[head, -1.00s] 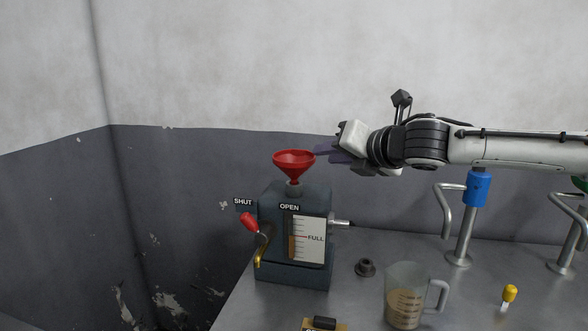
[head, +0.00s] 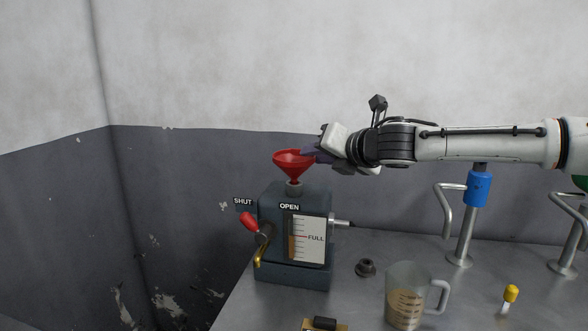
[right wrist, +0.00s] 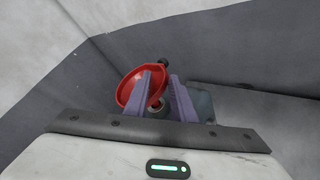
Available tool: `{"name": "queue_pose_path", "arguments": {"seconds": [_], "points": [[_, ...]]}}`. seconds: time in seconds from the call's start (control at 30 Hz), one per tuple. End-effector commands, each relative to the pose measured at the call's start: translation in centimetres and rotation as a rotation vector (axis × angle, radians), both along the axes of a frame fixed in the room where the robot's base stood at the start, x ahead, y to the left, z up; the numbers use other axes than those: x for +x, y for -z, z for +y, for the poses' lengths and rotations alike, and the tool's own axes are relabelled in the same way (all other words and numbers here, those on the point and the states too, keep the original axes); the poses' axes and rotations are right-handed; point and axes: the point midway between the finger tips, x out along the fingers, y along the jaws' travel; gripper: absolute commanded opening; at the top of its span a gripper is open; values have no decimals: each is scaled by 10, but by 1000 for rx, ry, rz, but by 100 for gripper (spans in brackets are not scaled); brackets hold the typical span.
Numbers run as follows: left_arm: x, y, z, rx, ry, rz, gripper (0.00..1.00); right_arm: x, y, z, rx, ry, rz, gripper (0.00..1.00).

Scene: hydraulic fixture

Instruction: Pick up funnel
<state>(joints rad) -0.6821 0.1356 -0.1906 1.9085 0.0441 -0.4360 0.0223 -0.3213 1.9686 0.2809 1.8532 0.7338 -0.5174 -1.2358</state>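The red funnel (head: 292,165) stands upright in the top of the dark grey reservoir box (head: 284,200). My right gripper (head: 308,153) comes in from the right at the height of the funnel's rim. In the right wrist view its two purple fingers (right wrist: 161,78) are apart, with part of the red funnel (right wrist: 130,88) and its stem end showing between them. The left finger overlaps the bowl; I cannot tell whether it touches. My left gripper is not in view.
A lever with a red handle (head: 247,219) sits on the box's left, by SHUT and OPEN labels. A dark cap (head: 365,267), a measuring jug (head: 404,290) and a yellow-topped item (head: 510,294) stand on the metal table. A blue-collared post (head: 478,189) stands behind.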

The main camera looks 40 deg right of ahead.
Motion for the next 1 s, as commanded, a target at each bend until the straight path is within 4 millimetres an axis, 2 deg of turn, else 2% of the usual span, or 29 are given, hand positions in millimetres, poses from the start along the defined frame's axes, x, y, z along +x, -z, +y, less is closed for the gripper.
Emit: {"name": "queue_pose_path", "arguments": {"seconds": [0.03,0.1,0.13,0.63,0.77,0.93,1.0], "points": [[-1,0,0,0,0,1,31,0,0,0,0,0,0,14],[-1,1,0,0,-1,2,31,0,0,0,0,0,0,2],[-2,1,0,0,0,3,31,0,0,0,0,0,0,0],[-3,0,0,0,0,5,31,0,-2,-1,-2,3,1,0],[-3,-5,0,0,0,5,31,0,-18,-1,-4,2,-1,0],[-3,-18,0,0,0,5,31,0,-57,-1,-8,3,-4,0],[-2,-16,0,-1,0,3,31,0,-67,-1,-7,2,-2,0]]}}
